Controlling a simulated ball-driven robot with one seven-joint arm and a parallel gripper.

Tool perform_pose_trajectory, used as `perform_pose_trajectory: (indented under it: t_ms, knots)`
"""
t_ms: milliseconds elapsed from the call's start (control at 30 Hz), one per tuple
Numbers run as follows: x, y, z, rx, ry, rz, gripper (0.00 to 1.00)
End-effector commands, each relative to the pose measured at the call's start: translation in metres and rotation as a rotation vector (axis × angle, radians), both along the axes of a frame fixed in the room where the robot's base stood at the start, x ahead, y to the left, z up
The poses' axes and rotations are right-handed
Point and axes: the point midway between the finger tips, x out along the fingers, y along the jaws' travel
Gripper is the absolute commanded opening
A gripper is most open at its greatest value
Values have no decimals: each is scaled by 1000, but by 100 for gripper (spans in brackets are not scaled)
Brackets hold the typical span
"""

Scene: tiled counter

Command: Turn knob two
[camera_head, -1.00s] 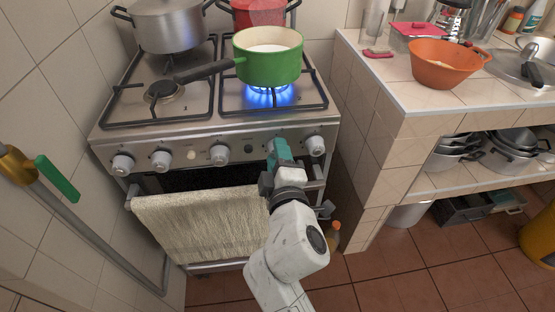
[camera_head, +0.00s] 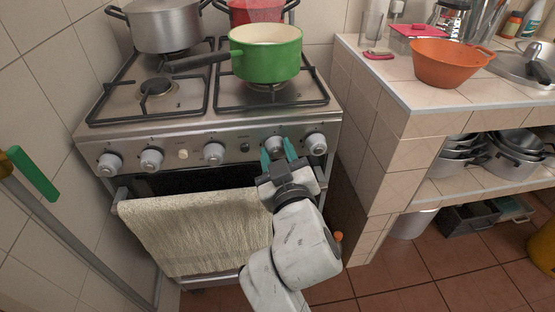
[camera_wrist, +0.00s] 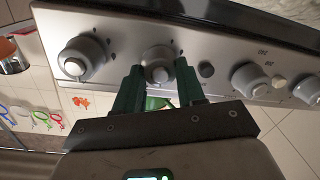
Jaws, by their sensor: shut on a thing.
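The stove's front panel (camera_head: 195,143) carries several round grey knobs. The knob second from the right (camera_head: 275,144) sits between the green fingertips of my gripper (camera_head: 278,153). In the wrist view, this knob (camera_wrist: 157,62) is between the two fingers of my gripper (camera_wrist: 159,80), which are shut on its sides and partly hide it. The rightmost knob (camera_head: 316,143) is free just beside my gripper and also shows at left in the wrist view (camera_wrist: 82,60). No flame shows under the green pot (camera_head: 265,58).
A beige towel (camera_head: 195,230) hangs on the oven handle below my gripper. A grey pot (camera_head: 168,25) and a red pot (camera_head: 255,12) stand at the back of the stove. The tiled counter (camera_head: 370,145) rises close on the right, with an orange bowl (camera_head: 448,65) on it.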

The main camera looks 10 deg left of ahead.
Motion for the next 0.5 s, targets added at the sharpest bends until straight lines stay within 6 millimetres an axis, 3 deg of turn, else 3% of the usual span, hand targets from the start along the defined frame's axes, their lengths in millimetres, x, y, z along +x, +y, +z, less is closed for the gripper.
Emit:
perform_pose_trajectory:
  t_ms: [500]
  knots:
    - [0, -1, -4, 170, 58, -3, 9]
